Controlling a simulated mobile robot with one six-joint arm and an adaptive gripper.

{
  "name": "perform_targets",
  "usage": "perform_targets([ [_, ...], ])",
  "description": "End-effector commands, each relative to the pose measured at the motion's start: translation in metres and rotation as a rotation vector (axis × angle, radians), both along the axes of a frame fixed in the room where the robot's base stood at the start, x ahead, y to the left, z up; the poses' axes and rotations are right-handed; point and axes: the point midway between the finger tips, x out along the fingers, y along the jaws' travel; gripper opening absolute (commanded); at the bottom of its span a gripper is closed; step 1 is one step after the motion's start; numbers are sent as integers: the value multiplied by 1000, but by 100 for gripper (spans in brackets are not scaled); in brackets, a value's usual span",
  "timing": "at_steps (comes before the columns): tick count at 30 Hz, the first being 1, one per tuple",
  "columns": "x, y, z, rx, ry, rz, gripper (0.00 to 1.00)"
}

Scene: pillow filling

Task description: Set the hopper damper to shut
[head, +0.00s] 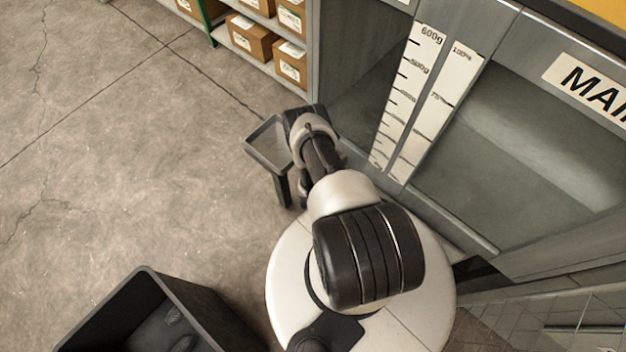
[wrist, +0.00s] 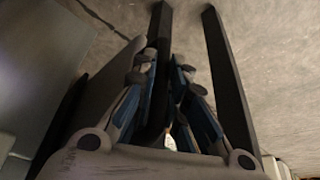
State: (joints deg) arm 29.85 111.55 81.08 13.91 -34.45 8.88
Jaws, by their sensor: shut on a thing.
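The grey hopper cabinet (head: 350,45) stands at the right in the head view, with windows and two white scale strips (head: 425,85) marked in grams and percent. My gripper (wrist: 165,68) shows in the wrist view with its blue-sided fingers closed around a dark bar (wrist: 160,28). I cannot tell for sure that this bar is the damper handle, and its setting cannot be read. In the head view my arm hides the fingers and what they hold, low beside the hopper's left side.
A shallow grey tray (head: 262,150) on a dark post is just left of my wrist. A black open bin (head: 150,290) stands at the lower left. Shelves with cardboard boxes (head: 250,38) are at the back. The floor at left is clear. A second dark bar (wrist: 230,80) runs beside the fingers.

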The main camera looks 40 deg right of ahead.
Motion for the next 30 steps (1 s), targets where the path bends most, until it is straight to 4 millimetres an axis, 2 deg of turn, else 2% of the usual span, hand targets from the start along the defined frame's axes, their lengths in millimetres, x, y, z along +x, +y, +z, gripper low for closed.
perform_targets([
  [1, 2, -12, -2, -3, -4, -9, 0],
  [3, 3, -23, -2, -3, -4, -9, 0],
  [6, 3, -33, -1, -3, -4, -5, 0],
  [15, 3, -36, 1, -6, -5, -8, 0],
  [16, 3, -37, 1, -6, -5, -9, 15],
  [24, 3, -35, 1, -5, -4, -5, 33],
  [30, 3, -34, 0, -3, -3, -3, 33],
])
